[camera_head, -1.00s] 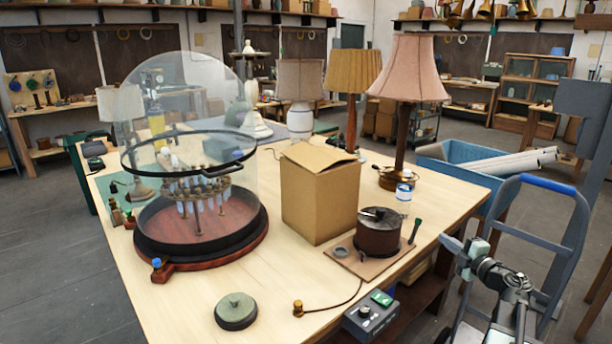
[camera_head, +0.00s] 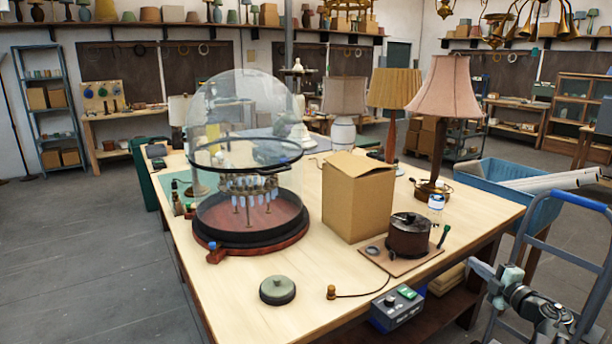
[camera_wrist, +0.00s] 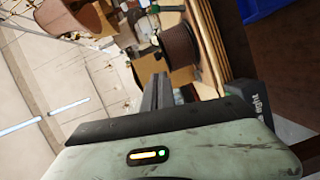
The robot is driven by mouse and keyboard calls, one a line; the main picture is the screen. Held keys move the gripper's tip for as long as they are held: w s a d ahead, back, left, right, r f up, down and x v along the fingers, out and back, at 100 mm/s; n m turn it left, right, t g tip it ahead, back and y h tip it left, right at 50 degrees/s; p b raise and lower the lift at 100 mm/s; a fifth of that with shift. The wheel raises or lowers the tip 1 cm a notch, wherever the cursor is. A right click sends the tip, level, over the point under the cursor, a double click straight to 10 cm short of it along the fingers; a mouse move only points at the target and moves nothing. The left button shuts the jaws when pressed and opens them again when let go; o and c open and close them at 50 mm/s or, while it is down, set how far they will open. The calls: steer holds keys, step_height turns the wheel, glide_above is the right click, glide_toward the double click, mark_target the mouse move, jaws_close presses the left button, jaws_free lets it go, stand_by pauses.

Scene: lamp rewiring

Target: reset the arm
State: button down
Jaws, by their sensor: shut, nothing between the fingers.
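My arm (camera_head: 540,315) shows at the lower right of the head view, beside the table's right side. My gripper (camera_head: 480,269) is at its end, pointing up and left, apart from the table and the things on it. In the wrist view my gripper's fingers (camera_wrist: 159,92) are together with nothing between them. Beyond them a dark brown round pot (camera_wrist: 178,46) shows near the table edge. The same pot (camera_head: 408,236) stands on a small board in the head view.
Floor at left is clear.

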steer(key=w+a+r+m+t+p, duration=0.1)
steer(key=w+a+r+m+p, duration=0.2)
steer(key=a, duration=0.5)
steer(key=w+a+r+m+t+h+p, duration=0.1)
steer(key=w+a+r, duration=0.35)
steer(key=a, duration=0.35)
steer(key=w+a+r+m+t+p, duration=0.1)
steer(key=w+a+r+m+p, duration=0.15)
steer(key=a+r, duration=0.4)
steer(key=s+a+f+m+g+h+p, duration=0.1)
steer(key=s+a+f+m+g+h, duration=0.15)
steer(key=f+m+g, duration=0.45)
steer(key=s+a+f+m+g+h+p, duration=0.1)
steer(key=s+f+m+g+h, duration=0.2)
steer(key=f, duration=0.7)
steer(key=s+a+f+m+g+y, duration=0.1)
steer(key=s+a+f+g, duration=0.2)
steer(key=s, duration=0.7)
steer(key=s+a+f+m+g+y, duration=0.1)
steer(key=s+a+f+g, duration=0.2)
steer(key=s+f+g, duration=0.3)
steer(key=s+f, duration=0.1)
steer(key=s, duration=0.2)
steer(key=shift+s+a+g, duration=0.2)
steer(key=shift+s+g, duration=0.1)
steer(key=shift+s, duration=0.05)
steer(key=shift+f+m, duration=0.1)
steer(key=shift+m, duration=0.15)
